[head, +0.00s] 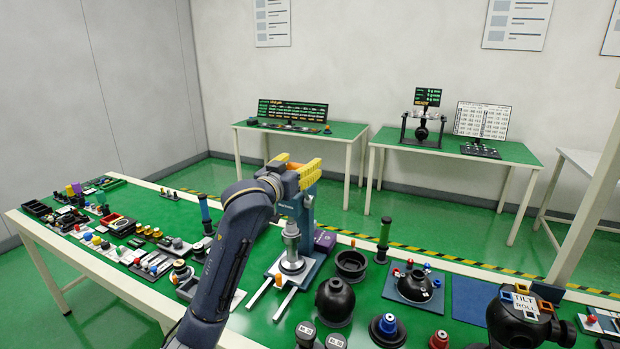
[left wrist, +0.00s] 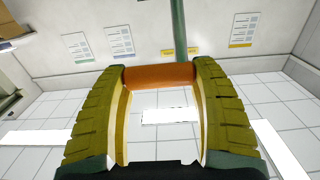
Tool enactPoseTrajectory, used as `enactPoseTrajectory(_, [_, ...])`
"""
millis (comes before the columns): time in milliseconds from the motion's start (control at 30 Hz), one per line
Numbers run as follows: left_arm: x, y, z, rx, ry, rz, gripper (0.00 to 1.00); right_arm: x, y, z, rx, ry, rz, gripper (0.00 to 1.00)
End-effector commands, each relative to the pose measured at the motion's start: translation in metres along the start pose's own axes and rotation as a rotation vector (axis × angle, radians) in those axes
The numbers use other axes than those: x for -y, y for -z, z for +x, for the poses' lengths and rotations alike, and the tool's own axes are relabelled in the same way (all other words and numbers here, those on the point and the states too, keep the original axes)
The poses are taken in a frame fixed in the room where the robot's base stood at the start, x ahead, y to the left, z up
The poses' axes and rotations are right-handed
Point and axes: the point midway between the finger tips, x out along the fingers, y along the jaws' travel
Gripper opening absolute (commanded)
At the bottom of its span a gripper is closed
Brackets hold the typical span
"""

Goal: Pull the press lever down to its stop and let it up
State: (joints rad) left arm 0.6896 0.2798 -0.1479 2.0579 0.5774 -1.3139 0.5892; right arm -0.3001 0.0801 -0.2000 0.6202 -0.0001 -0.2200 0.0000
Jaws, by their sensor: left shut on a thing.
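The press (head: 306,212) stands on the green bench, a blue upright with a silver ram (head: 291,238) above a round plate. My left gripper (head: 294,167), with yellow fingers, is at the top of the press in the head view. In the left wrist view, an orange bar (left wrist: 160,76), the lever's grip, lies across between the yellow fingertips, which are shut on it at both ends. In the head view the lever is mostly hidden behind my gripper and arm. My right gripper is not in view.
Several small parts and trays crowd the bench left of my arm. A labelled black gimbal ball (head: 515,318) is at the bottom right.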

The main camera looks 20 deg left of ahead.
Motion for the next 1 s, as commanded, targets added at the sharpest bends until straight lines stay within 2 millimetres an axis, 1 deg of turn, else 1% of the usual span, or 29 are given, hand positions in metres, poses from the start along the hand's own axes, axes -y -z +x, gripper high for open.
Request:
enactPoseTrajectory(367, [0.0, -0.003, -0.004, -0.001, 0.0, 0.0, 0.29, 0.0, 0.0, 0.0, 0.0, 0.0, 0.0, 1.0])
enactPoseTrajectory(733, [0.0, -0.017, -0.022, 0.0, 0.001, 0.0, 0.29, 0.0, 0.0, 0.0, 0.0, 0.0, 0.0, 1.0])
enactPoseTrajectory(1000, [0.0, -0.017, -0.024, -0.001, 0.0, 0.0, 0.29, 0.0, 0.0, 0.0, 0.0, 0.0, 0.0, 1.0])
